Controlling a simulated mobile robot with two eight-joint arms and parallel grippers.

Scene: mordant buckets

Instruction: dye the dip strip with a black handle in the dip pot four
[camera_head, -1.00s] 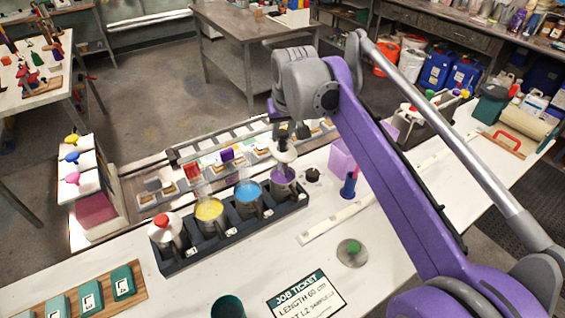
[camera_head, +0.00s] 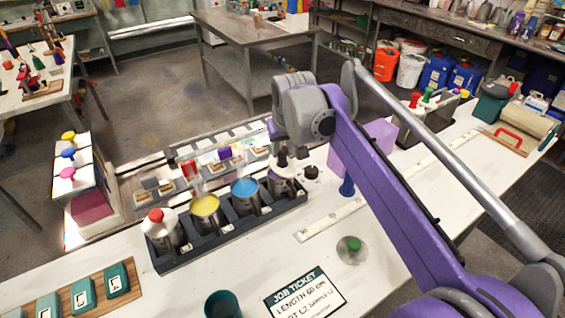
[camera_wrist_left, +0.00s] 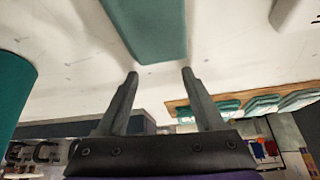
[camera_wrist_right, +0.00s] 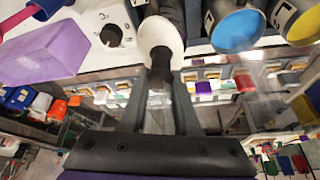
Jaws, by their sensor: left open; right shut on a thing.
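My right gripper (camera_head: 283,150) is shut on the black handle (camera_wrist_right: 160,62) of the dip strip. A white disc (camera_wrist_right: 160,38) sits below the handle. In the head view the disc (camera_head: 284,168) is at the mouth of the fourth pot (camera_head: 290,190), the rightmost in the dark rack (camera_head: 222,232). The strip below the disc is hidden, and so is this pot's dye. The other pots are one with a white lid and red knob (camera_head: 158,217), a yellow one (camera_head: 205,206) and a blue one (camera_head: 245,188). My left gripper (camera_wrist_left: 158,78) is open and empty.
A lid with a green knob (camera_head: 352,246) lies on the table in front of the rack. Nearby are a job ticket (camera_head: 304,294), a teal cup (camera_head: 222,304) and a white ruler-like strip (camera_head: 330,218). A purple bin (camera_head: 380,134) stands to the right.

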